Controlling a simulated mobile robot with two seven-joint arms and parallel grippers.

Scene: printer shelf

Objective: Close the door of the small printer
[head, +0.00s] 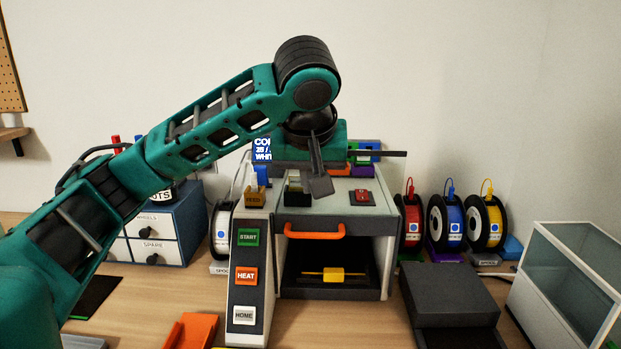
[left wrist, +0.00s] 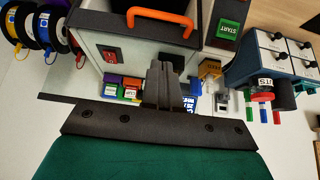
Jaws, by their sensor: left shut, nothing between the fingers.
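The small printer (head: 385,232) stands on the table, with an orange handle (head: 315,231) on a dark band at its upper front. Below the handle its front is open, showing a dark interior with a yellow part (head: 333,273). The handle also shows in the left wrist view (left wrist: 161,14). My left gripper (head: 318,186) is above the printer's top, pointing down, behind and above the handle and apart from it. In the left wrist view its fingers (left wrist: 160,82) are together and empty. My right gripper is not seen.
A slanted panel with START (head: 248,237), HEAT and HOME buttons adjoins the printer's left. A red switch (head: 361,197) sits on its top. Coloured spools (head: 447,222) and a dark grey box (head: 450,290) stand to the right. A blue drawer cabinet (head: 185,225) is at left.

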